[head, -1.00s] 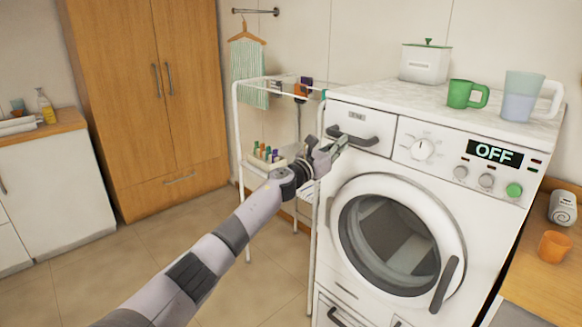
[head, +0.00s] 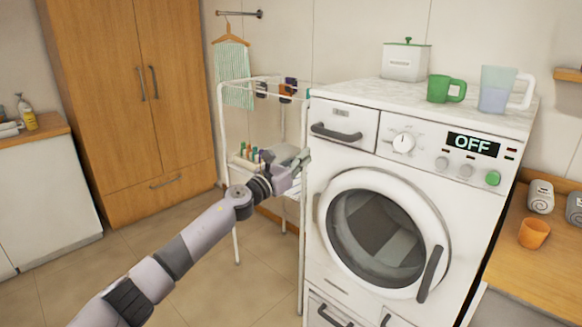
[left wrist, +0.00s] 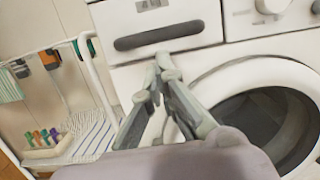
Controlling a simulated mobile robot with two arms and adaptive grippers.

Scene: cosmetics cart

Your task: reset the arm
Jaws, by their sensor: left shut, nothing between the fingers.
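My left gripper (head: 298,162) is shut and empty. In the head view it hangs in front of the white cart's shelf, left of the washing machine's round door. In the left wrist view its fingertips (left wrist: 162,62) come together just below the dark handle of the detergent drawer (left wrist: 157,36); I cannot tell whether they touch the machine. The drawer (head: 343,127) is closed. My right gripper is not in view.
The washing machine (head: 385,290) has a closed round door and a display reading OFF. On its top stand a white canister (head: 405,63), a green mug (head: 446,89) and a pitcher (head: 499,90). A wire cart (head: 222,130) holds a tray of small bottles. Floor at left is clear.

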